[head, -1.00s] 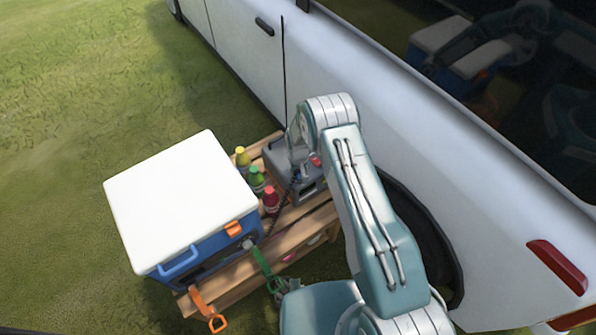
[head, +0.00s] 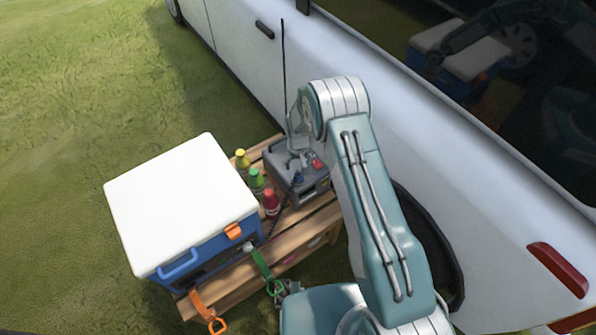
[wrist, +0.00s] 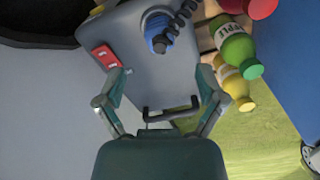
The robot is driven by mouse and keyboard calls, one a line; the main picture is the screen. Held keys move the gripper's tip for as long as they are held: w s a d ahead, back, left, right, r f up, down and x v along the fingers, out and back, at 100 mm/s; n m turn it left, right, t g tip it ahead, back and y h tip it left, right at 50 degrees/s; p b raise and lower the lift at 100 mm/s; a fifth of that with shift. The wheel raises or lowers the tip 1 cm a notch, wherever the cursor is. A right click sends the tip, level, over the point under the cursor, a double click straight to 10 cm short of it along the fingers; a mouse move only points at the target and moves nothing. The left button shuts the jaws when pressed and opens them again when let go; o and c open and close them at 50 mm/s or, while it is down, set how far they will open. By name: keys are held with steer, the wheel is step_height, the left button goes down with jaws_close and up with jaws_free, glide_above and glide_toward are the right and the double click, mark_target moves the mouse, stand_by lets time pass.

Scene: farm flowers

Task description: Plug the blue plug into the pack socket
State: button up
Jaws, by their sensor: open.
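The grey pack (head: 284,163) stands on the wooden table beside the car; its top fills much of the wrist view (wrist: 140,80). The blue plug (wrist: 160,40) is on the pack's top with a black coiled cable rising from it. It appears seated at the socket, whose opening is hidden beneath it. The plug also shows small in the head view (head: 298,177). My gripper (wrist: 160,84) is open and empty above the pack, its fingers spread and apart from the plug. In the head view my gripper (head: 298,155) hangs over the pack.
A red switch (wrist: 105,56) and a black handle (wrist: 170,110) are on the pack. Red, green and yellow bottles (head: 257,180) stand between it and the white-lidded blue cooler (head: 180,205). The white car (head: 400,110) closely borders the pack's far side.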

step_height(320, 180, up, 5)
steer(key=shift+f, duration=0.1)
stand_by(0.6)
steer(key=s+d+r+m+t, duration=0.1)
steer(key=s+d+r, duration=0.3)
steer(key=r, duration=1)
steer(key=s+d+r+t, duration=0.2)
steer(key=s+d+r, duration=0.1)
steer(key=r, duration=1.2)
steer(key=s+d+r+t, duration=0.1)
steer(key=s+d+r, duration=0.1)
steer(key=s, duration=0.6)
steer(key=s+d+r+m, duration=0.1)
steer(key=s+d+r, duration=0.2)
steer(key=s, duration=0.6)
steer(key=s+d+r+m+t, duration=0.1)
steer(key=s+d+r, duration=0.1)
steer(key=s+r, duration=0.4)
steer(key=shift+s+d+t, duration=0.15)
steer(key=shift+s+t, duration=0.15)
steer(key=shift+s, duration=0.85)
steer(key=shift+r, duration=0.1)
